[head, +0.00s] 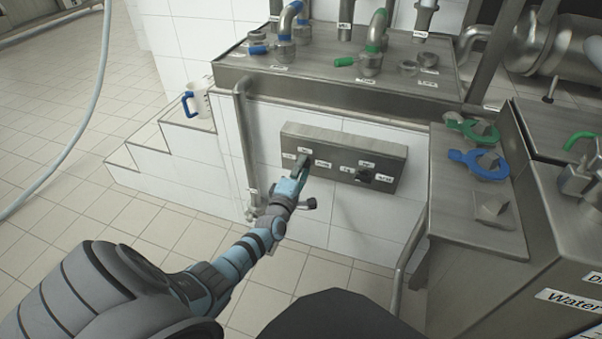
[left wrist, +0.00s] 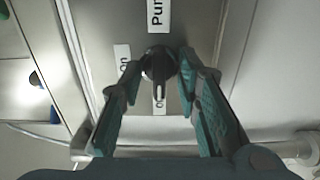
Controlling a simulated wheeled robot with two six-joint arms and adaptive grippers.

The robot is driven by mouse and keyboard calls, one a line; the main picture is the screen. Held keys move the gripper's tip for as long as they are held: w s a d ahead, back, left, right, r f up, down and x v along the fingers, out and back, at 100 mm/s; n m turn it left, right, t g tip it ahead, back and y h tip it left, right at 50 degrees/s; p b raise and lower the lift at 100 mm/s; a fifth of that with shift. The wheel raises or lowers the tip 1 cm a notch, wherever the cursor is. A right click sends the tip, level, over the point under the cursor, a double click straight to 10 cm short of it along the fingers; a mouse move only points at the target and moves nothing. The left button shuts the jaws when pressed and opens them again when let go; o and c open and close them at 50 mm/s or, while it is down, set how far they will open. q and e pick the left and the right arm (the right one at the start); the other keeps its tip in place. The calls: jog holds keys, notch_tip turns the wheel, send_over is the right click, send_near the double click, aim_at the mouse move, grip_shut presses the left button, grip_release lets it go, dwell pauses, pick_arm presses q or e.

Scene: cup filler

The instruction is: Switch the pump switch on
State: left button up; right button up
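The pump switch is a dark round knob on the grey steel switch panel (head: 343,151). In the left wrist view the pump switch (left wrist: 159,63) sits between my two fingertips. Its pointer faces down in that view, towards a partly hidden label starting with "O". The "On" label (left wrist: 123,60) is left of the knob there, and the "Pum…" label is above it. My left gripper (head: 297,174) is at the left knob in the head view. Its fingers are apart, one on each side of the knob; whether they touch it is unclear. My right gripper is not visible.
A second dark knob (head: 365,174) is right on the same panel. A pipe (head: 245,140) runs down left of the panel. A steel counter with blue and green handles is above; another counter (head: 475,210) is at right. A mug (head: 198,98) stands on tiled steps.

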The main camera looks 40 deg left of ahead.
pick_arm(q)
grip_shut()
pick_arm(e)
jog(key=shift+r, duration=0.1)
pick_arm(q)
jog(key=shift+m, duration=0.4)
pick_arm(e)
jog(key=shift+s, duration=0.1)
pick_arm(q)
jog(key=m+p, duration=0.4)
jog(key=m, duration=1.3)
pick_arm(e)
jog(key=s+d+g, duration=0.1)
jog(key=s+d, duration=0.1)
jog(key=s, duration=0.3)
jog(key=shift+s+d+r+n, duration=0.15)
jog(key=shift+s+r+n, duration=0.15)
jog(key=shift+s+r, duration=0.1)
pick_arm(q)
grip_release()
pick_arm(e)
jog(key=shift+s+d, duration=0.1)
